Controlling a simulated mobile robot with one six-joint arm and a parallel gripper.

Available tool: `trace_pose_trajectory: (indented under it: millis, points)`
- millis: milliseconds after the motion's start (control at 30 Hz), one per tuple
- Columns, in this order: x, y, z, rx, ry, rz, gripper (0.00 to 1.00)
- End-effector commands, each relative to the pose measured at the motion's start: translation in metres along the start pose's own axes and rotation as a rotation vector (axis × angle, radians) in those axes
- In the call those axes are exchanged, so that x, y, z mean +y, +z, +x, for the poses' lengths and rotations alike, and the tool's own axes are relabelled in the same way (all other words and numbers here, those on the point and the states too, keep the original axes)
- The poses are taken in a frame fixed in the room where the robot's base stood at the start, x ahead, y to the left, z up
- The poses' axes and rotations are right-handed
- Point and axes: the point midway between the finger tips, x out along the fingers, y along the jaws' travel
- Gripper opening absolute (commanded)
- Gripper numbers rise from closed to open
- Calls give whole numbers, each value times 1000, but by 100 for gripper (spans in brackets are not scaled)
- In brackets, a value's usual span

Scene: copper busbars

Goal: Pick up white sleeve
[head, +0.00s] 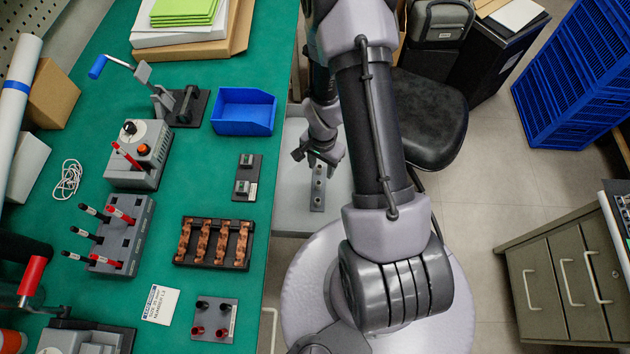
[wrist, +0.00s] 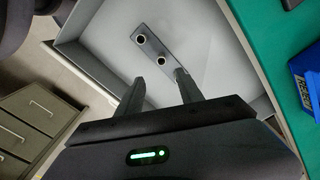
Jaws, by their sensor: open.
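No piece clearly shows as a white sleeve. A narrow grey plate (wrist: 150,48) in the wrist view bears two round pieces with pale rims and dark centres, one at its far end (wrist: 140,39) and one nearer my fingers (wrist: 160,61). I cannot tell whether either is the white sleeve. In the head view the plate (head: 317,203) lies on a pale tray beside the bench, and its round pieces look dark. My gripper (wrist: 160,78) is open and empty, its fingers pointing toward the plate near the closer piece. It also shows in the head view (head: 317,157).
The pale tray (wrist: 215,65) has a raised rim. The green bench (head: 150,225) stands left of it, with a blue bin (head: 244,112), a busbar block (head: 213,243) and a small plate with red and black pieces (head: 209,319). A black chair (head: 425,115) stands right of my arm.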

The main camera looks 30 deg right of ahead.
Motion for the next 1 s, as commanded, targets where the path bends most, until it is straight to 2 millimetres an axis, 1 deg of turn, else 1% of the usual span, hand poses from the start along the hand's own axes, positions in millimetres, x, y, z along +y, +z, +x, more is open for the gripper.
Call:
trace_pose_trajectory:
  millis: [33,100,200,367,467,500,567,633,767,800,867,900,1000]
  points:
    - [0,1,21,-1,1,-1,44]
    - [0,1,37,-1,1,-1,44]
    - [0,1,51,-1,0,-1,44]
    - [-1,2,64,0,0,-2,44]
    - [-3,8,83,-1,1,-3,44]
    - [-4,10,92,-1,1,-5,44]
    - [-4,9,105,-1,-1,-1,44]
    - [-4,9,109,-1,-1,-2,44]
    - [-4,9,106,0,-1,-2,44]
    - [-4,9,105,0,-1,-2,42]
    - [-4,9,105,0,-1,-2,30]
    - [-4,9,105,0,-1,-2,22]
    - [-4,9,105,0,-1,-2,6]
